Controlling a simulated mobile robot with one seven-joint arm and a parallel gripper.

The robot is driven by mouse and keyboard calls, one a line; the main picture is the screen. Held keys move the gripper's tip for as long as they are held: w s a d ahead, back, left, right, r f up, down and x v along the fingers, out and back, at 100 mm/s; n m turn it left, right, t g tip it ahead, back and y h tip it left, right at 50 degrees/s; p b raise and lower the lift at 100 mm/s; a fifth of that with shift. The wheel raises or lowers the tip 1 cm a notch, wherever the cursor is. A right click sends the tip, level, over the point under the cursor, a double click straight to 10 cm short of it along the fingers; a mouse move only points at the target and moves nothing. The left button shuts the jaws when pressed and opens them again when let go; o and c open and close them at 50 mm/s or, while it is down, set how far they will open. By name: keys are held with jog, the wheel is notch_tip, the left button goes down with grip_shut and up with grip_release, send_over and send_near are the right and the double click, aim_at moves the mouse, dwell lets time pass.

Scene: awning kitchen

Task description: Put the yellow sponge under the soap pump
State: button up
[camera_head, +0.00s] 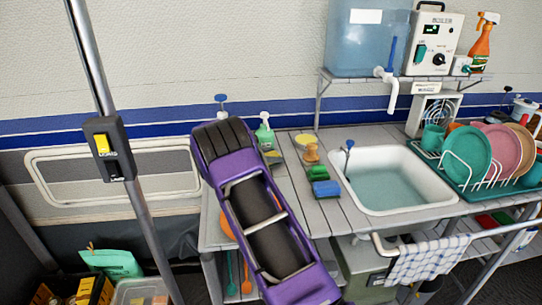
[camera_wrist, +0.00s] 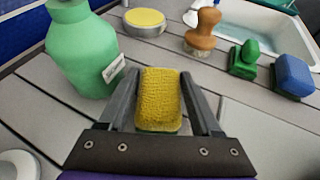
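The yellow sponge (camera_wrist: 160,98) is between the two fingers of my gripper (camera_wrist: 160,76) in the wrist view. A thin green layer shows at its near lower edge. The fingertips appear to press on both its sides, though contact is hard to tell exactly. A green soap bottle (camera_wrist: 82,50) stands upright just left of the gripper, its top cut off. In the head view, this bottle (camera_head: 265,136) has a pump top and stands behind my purple arm.
Behind the gripper are a round tin with a yellow top (camera_wrist: 144,22), a wooden-handled brush (camera_wrist: 203,32), a green brush (camera_wrist: 243,58) and a blue sponge (camera_wrist: 292,75). The sink (camera_head: 400,205) and dish rack (camera_head: 465,185) lie to the right. A white round object (camera_wrist: 18,165) is near left.

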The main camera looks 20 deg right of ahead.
jog(key=shift+o, duration=1.4)
jog(key=shift+r, duration=0.1)
jog(key=shift+a+r, duration=0.2)
jog(key=p+v, duration=0.1)
jog(key=v, duration=1)
jog(key=shift+s+a+r, duration=0.15)
jog(key=shift+a, duration=0.1)
